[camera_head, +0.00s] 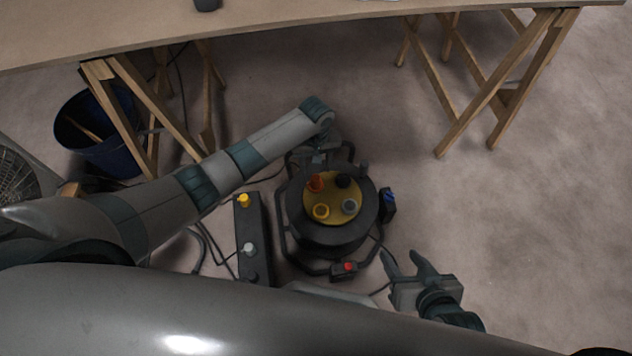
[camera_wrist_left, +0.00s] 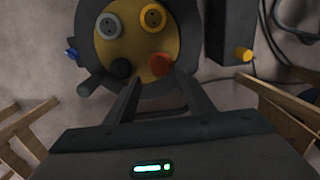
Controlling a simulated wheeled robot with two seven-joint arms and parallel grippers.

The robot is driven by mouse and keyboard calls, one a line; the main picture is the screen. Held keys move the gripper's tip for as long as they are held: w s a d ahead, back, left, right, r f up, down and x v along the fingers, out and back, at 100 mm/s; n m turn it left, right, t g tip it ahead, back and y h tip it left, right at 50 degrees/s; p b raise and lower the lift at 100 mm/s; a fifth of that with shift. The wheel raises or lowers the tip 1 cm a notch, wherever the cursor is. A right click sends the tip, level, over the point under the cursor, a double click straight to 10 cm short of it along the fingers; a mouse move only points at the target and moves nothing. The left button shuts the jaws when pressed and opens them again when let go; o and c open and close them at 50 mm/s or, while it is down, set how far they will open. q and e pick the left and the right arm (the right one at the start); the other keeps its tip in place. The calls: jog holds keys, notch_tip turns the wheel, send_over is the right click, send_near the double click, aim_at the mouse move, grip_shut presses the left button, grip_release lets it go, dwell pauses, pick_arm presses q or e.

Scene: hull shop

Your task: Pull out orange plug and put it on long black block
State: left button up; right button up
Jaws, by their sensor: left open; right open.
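The orange plug (camera_head: 315,183) sits upright in the yellow top of a black cable reel (camera_head: 325,232), next to a black plug (camera_head: 343,181). My left gripper (camera_head: 317,160) is open and empty at the reel's far side. The long black block (camera_head: 247,225) lies on the floor left of the reel, holding a yellow plug (camera_head: 243,200) and a white one (camera_head: 249,249). My right gripper (camera_head: 402,260) is open and empty, low right of the reel.
The reel top also has a yellow socket (camera_head: 321,211) and a grey socket (camera_head: 350,206). A small box with a blue part (camera_head: 389,202) and one with a red part (camera_head: 346,267) adjoin the reel. Cables lie around. A trestle table (camera_head: 300,22) and blue bucket (camera_head: 95,135) stand behind.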

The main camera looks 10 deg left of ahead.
aim_at(316, 178)
pick_arm(q)
notch_tip(316, 178, down, 2)
jog(key=shift+b, duration=1)
jog(key=shift+f+b, duration=0.55)
jog(key=shift+b, duration=0.2)
jog(key=shift+f+b, duration=0.7)
jog(key=shift+b, duration=0.15)
notch_tip(316, 178, down, 2)
jog(key=shift+f+b, duration=0.25)
jog(key=shift+b, duration=0.15)
jog(key=shift+f, duration=0.7)
pick_arm(e)
jog(key=w+a+r+t+y, duration=0.1)
jog(key=a+r+t+y, duration=0.1)
jog(key=r+t, duration=0.4)
jog(key=w+a+r+t+y, duration=0.2)
jog(key=r+t, duration=0.4)
jog(key=r, duration=0.6)
jog(key=shift+a+r+n+t+y, duration=0.25)
jog(key=shift+a+n+t+y, duration=0.05)
jog(key=shift+a, duration=0.6)
pick_arm(q)
jog(key=shift+p, duration=0.75)
pick_arm(e)
jog(key=shift+w+r, duration=0.1)
jog(key=shift+r, duration=0.8)
pick_arm(q)
jog(key=shift+c, duration=0.5)
grip_shut()
